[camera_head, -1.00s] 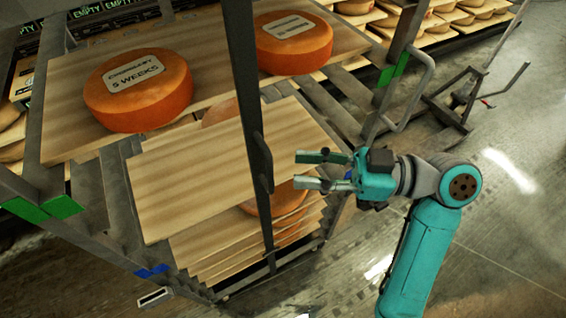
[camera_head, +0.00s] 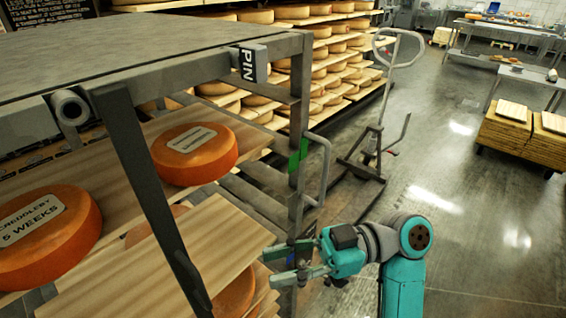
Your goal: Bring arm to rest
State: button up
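My gripper (camera_head: 284,266) is at the lower middle of the head view, on the end of my teal arm. Its two fingers point left and stand apart, with nothing seen between them.
A metal rack (camera_head: 150,185) holds boards with orange cheese wheels, one at the back (camera_head: 215,160) and one at the left (camera_head: 50,255). A pallet jack (camera_head: 375,150) stands behind. Full cheese shelves (camera_head: 345,60) line the back. The floor (camera_head: 470,230) at right is open.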

notch_tip(320, 180, down, 16)
jog(key=w+m+t+h, duration=0.2)
jog(key=m+t, duration=1)
jog(key=m, duration=0.2)
jog(key=s+d+f+m+t+h, duration=0.5)
jog(key=d+f+m+h, duration=0.2)
jog(key=f, duration=0.5)
jog(key=s+d+f+m+t+h, duration=0.1)
jog(key=s+d+f+m+h, duration=0.15)
jog(key=s+d+h, duration=0.8)
jog(key=s+r+n+t+y, duration=0.1)
jog(key=s+r, duration=0.3)
jog(key=s, duration=0.3)
jog(key=s+d+r+n+y, duration=0.1)
jog(key=s+r, duration=0.2)
jog(key=s, duration=0.4)
jog(key=shift+d+r+t, duration=0.25)
jog(key=shift+r+t, duration=0.15)
